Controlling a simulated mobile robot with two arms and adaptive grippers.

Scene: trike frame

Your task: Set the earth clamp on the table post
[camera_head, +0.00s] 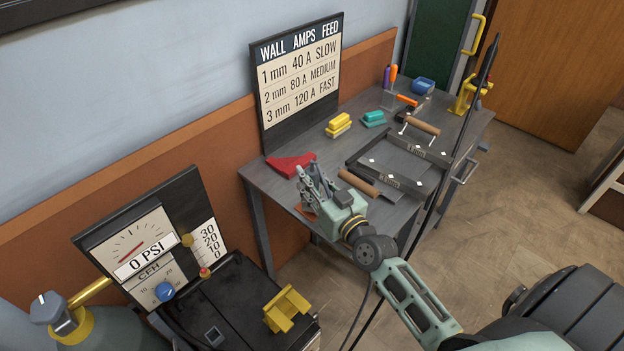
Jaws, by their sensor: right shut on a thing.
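My right gripper (316,186) is over the near left end of the grey table (362,119), its wrist coming up from the lower right. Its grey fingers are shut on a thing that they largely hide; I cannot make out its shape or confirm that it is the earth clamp. A small orange-brown piece (306,212) shows just below the fingers at the table's edge; I cannot tell whether it is held. I cannot clearly pick out the table post. A yellow fixture (466,96) stands at the table's far right end. My left gripper is not in view.
A red piece (291,164) lies close behind the gripper. A brown cylinder (358,183) and a dark frame (402,179) lie to its right. A long dark cable or rod (455,150) crosses in front of the table. A black box with a yellow bracket (286,308) stands lower left.

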